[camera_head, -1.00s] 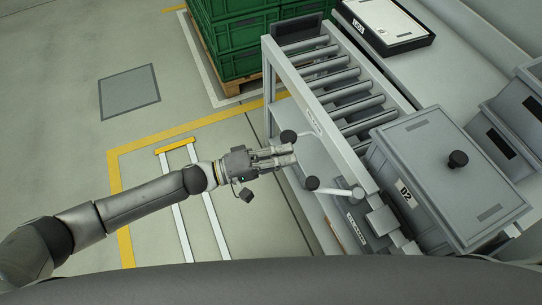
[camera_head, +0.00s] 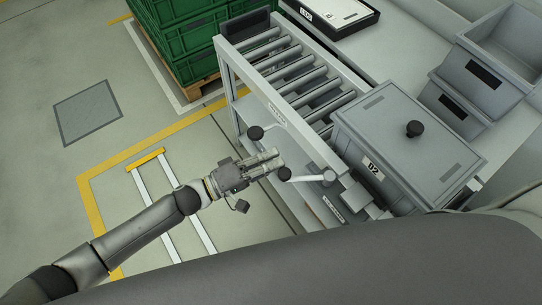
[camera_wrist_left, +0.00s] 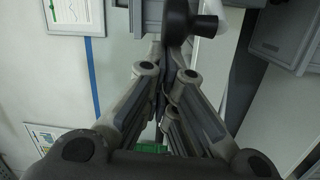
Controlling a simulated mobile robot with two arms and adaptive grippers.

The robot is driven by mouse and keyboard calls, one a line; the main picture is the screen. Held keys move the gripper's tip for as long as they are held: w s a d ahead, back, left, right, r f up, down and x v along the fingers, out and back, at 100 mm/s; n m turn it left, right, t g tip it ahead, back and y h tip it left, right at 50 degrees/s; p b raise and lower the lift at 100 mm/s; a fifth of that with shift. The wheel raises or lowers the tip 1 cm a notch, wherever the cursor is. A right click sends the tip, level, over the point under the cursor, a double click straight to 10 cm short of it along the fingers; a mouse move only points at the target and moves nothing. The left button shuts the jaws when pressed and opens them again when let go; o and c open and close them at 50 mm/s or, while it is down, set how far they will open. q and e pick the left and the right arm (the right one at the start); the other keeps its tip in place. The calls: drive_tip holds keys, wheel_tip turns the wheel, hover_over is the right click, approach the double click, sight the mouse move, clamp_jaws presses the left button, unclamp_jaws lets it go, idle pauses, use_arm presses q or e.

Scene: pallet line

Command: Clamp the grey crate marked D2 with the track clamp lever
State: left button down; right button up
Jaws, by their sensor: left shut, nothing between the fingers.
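The grey crate marked D2 (camera_head: 400,150) stands with a lid and black knob at the front end of the roller track (camera_head: 300,80). The clamp lever (camera_head: 312,178) has a white arm and a black ball knob (camera_head: 284,174), on the track's near side beside the crate. A second black knob (camera_head: 255,132) sits further along the track side. My left gripper (camera_head: 276,162) is shut and empty, its fingertips close to the lever's ball knob. In the left wrist view a dark knob (camera_wrist_left: 178,20) shows just beyond the fingers (camera_wrist_left: 163,70). I cannot tell whether they touch. My right gripper is not in view.
Green crates on a pallet (camera_head: 185,40) stand behind the track. Open grey bins (camera_head: 490,70) stand on the bench at right. A flat white-topped case (camera_head: 330,12) lies at the back. The marked floor at left is clear.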

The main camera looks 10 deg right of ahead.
use_arm(q)
drive_tip(key=shift+s, duration=0.1)
drive_tip(key=shift+s+a+n+t+p, duration=0.2)
drive_tip(key=shift+s+n+t+p, duration=0.2)
drive_tip(key=shift+t, duration=0.2)
drive_tip(key=n+t+y+p, duration=0.4)
drive_tip(key=n+t+y, duration=0.25)
drive_tip(key=t, duration=0.25)
approach(286, 179)
drive_tip(key=shift+h, duration=0.25)
drive_tip(key=shift+x, duration=2.55)
drive_tip(key=shift+s+d, duration=0.1)
drive_tip(key=shift+s, duration=0.6)
drive_tip(key=shift+s, duration=0.15)
